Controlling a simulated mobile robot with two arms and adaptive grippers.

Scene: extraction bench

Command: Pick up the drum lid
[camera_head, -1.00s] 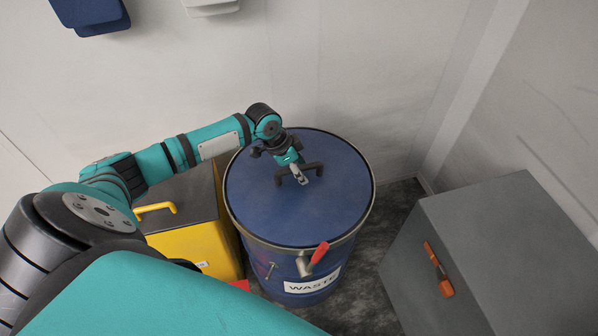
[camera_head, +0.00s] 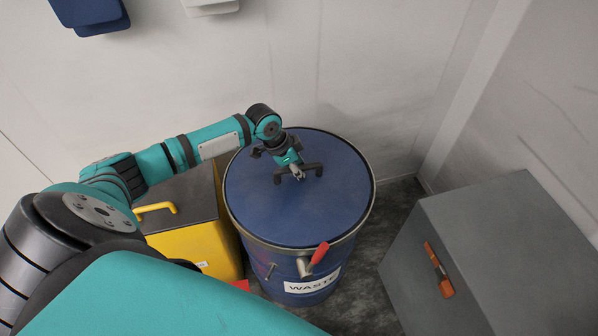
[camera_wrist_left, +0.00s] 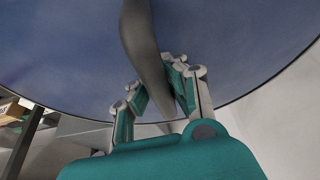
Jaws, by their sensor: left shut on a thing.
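The blue drum lid (camera_head: 300,210) lies on top of the blue waste drum (camera_head: 318,285), with a dark handle (camera_head: 312,169) standing up from its middle. My left gripper (camera_head: 297,175) is at this handle, with its fingers shut around the bar. In the left wrist view the grey handle (camera_wrist_left: 145,50) runs between the fingers of my left gripper (camera_wrist_left: 165,95), and the blue underlying lid surface (camera_wrist_left: 225,45) fills the background. The lid sits level on the drum rim, with no gap that I can see. My right gripper does not show.
A yellow bin (camera_head: 200,245) with a dark top stands left of the drum. A grey cabinet (camera_head: 500,225) with an orange handle (camera_head: 438,270) stands at the right. A red-handled lever (camera_head: 319,254) is on the drum's front. The wall is close behind.

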